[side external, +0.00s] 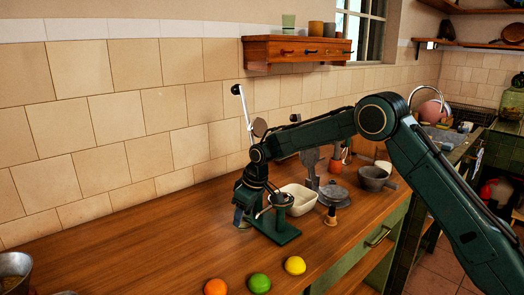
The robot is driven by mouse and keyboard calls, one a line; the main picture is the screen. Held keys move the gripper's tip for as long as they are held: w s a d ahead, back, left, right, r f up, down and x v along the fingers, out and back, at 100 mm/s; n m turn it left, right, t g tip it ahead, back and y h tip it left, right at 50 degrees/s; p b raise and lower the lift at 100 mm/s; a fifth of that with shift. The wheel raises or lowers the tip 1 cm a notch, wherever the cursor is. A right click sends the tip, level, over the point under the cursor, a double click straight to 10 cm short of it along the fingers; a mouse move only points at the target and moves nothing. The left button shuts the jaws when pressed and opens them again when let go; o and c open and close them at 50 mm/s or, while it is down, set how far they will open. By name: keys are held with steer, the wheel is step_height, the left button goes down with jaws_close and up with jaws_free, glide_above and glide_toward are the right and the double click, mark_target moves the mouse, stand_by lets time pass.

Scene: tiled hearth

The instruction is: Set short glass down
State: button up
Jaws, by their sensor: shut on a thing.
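My gripper (245,205) points down beside a green lever press (278,234) and is shut. A small, greyish, see-through thing, seemingly the short glass (240,220), shows at the fingertips. It is small and partly covered by the fingers. It looks roughly upright, just left of the press base and low over the wooden counter (140,240). I cannot tell whether its bottom touches the wood.
An orange (215,287), a lime (259,283) and a lemon (295,265) lie along the front. A white dish (298,196) and a grey pot (373,179) stand behind and right. The counter left of my gripper is clear. A wooden shelf (290,50) hangs above.

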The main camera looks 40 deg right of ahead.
steer(key=shift+f, duration=1.15)
steer(key=shift+f, duration=0.15)
steer(key=o, duration=1)
steer(key=shift+o, duration=0.2)
steer(key=v, duration=1.2)
steer(key=shift+r, duration=0.3)
